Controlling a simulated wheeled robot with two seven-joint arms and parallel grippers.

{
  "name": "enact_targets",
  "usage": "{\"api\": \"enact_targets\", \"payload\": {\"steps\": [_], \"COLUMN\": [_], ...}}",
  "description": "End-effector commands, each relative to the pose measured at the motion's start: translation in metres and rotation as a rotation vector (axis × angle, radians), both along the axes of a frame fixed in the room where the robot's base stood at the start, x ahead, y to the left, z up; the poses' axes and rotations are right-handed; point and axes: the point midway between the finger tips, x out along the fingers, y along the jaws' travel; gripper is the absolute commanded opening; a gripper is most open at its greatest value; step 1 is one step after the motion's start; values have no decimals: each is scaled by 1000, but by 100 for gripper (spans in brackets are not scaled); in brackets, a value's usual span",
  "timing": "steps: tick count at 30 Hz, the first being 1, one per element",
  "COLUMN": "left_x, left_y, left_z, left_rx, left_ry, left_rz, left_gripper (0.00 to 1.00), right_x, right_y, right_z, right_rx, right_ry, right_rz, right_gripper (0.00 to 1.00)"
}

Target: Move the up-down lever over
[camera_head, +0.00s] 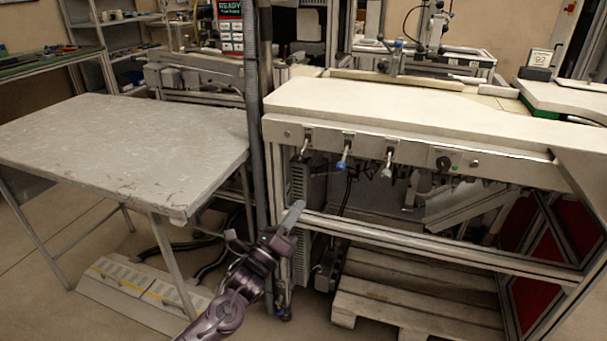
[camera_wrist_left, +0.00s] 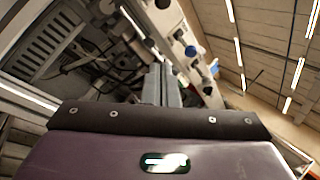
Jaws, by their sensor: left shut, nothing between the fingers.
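Several small levers hang from the front panel under the white bench top in the head view: a left one (camera_head: 305,145), a middle one with a blue tip (camera_head: 343,163) and a right one with a pale tip (camera_head: 388,166). No label shows which is the up-down lever. My left gripper (camera_head: 297,208) is below the panel, under the left lever and apart from all of them. Its fingers point up and are shut with nothing between them. In the left wrist view the fingers (camera_wrist_left: 160,78) point toward the panel, with the blue tip (camera_wrist_left: 191,51) beyond them.
The white bench (camera_head: 400,100) overhangs the levers. A dark round knob (camera_head: 443,163) sits right of them. A grey upright post (camera_head: 256,120) stands just left of my gripper. A grey table (camera_head: 120,145) is at left, and a wooden pallet (camera_head: 420,290) lies under the bench.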

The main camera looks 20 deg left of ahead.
Motion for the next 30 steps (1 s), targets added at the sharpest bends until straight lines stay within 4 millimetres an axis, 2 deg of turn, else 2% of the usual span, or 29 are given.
{"api": "enact_targets", "payload": {"steps": [4,8,18,24,30], "left_x": [7,24,86,76,72], "left_y": [-2,-9,-30,-6,3], "left_z": [4,14,45,56,61], "left_rx": [-3,-4,-4,0,-1], "left_ry": [-1,-2,-1,2,3], "left_rz": [1,-1,-1,0,0], "left_gripper": [0,0,0,0,0], "right_x": [0,1,4,1,-3], "right_y": [0,1,3,1,-1], "right_z": [0,-1,-3,2,1], "right_rx": [1,2,8,4,-4], "right_ry": [-2,-5,-24,-6,15], "right_rz": [0,1,6,2,-3], "right_gripper": [36,36,36,36,36]}}
